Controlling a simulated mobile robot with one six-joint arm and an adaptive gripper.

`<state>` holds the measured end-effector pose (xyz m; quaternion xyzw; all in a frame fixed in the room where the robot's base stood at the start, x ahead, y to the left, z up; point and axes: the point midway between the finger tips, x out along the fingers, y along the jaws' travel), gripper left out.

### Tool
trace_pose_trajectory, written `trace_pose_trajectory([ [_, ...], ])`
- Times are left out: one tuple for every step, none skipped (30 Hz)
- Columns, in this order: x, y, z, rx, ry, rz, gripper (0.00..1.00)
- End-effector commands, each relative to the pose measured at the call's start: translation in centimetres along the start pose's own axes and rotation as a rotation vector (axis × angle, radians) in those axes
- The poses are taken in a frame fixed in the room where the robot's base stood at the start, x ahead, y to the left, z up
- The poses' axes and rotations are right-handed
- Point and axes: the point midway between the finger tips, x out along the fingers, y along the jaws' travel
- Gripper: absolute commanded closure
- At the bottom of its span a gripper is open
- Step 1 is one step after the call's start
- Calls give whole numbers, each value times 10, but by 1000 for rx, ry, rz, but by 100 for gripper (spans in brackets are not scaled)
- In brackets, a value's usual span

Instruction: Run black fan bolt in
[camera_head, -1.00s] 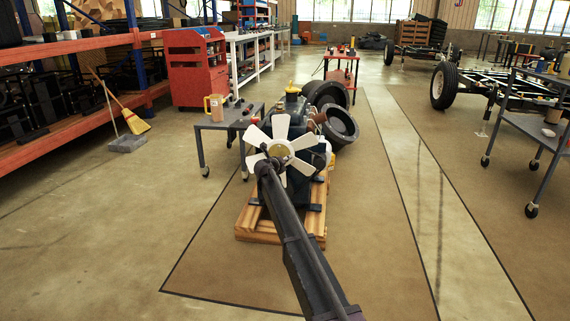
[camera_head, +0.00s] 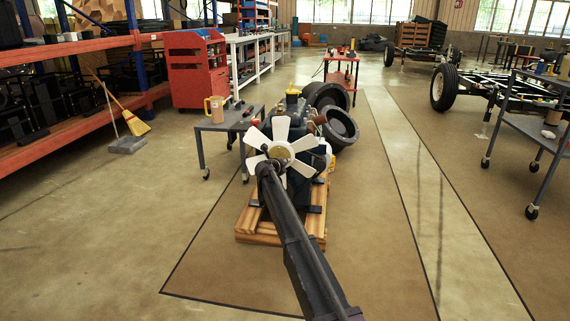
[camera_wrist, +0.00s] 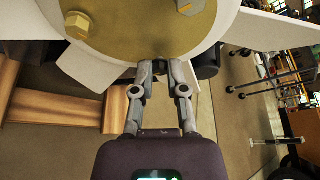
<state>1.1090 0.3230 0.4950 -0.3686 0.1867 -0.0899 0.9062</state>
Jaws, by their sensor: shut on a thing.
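The white fan (camera_head: 282,129) with a brass-coloured hub (camera_head: 283,152) stands at the front of the engine. In the wrist view the hub (camera_wrist: 130,30) fills the top, with a brass-coloured bolt (camera_wrist: 77,23) at its left and another bolt (camera_wrist: 190,6) at its upper right. My gripper (camera_wrist: 160,68) is at the hub's lower edge, its fingers closed on the black fan bolt (camera_wrist: 160,69). Only a small dark part of that bolt shows between the fingertips. How deep it sits is hidden. In the head view my arm hides the gripper and bolt.
The engine rests on a wooden pallet (camera_head: 258,229). A grey cart (camera_head: 220,124) stands close on its left, with a tan mug (camera_head: 215,109) on it. A red tool cabinet (camera_head: 196,70) is farther back.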

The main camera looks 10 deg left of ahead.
Motion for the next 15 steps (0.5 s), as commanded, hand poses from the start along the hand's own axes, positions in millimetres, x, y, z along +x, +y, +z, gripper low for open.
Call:
trace_pose_trajectory([
  [0,-1,0,11,0,5,100],
  [0,-1,0,20,0,8,100],
  [0,-1,0,34,0,14,100],
  [0,-1,0,46,0,19,100],
  [0,-1,0,58,-1,24,100],
  [0,-2,0,77,-1,32,100],
  [0,-2,0,93,-1,39,100],
  [0,-2,0,111,-1,46,100],
  [0,-2,0,134,-1,55,100],
  [0,-2,0,154,-1,64,100],
  [0,-2,0,175,-1,72,100],
  [0,-2,0,204,-2,84,100],
  [0,-3,0,227,-1,94,100],
  [0,-3,0,250,-1,103,100],
  [0,-3,0,284,-1,117,100],
])
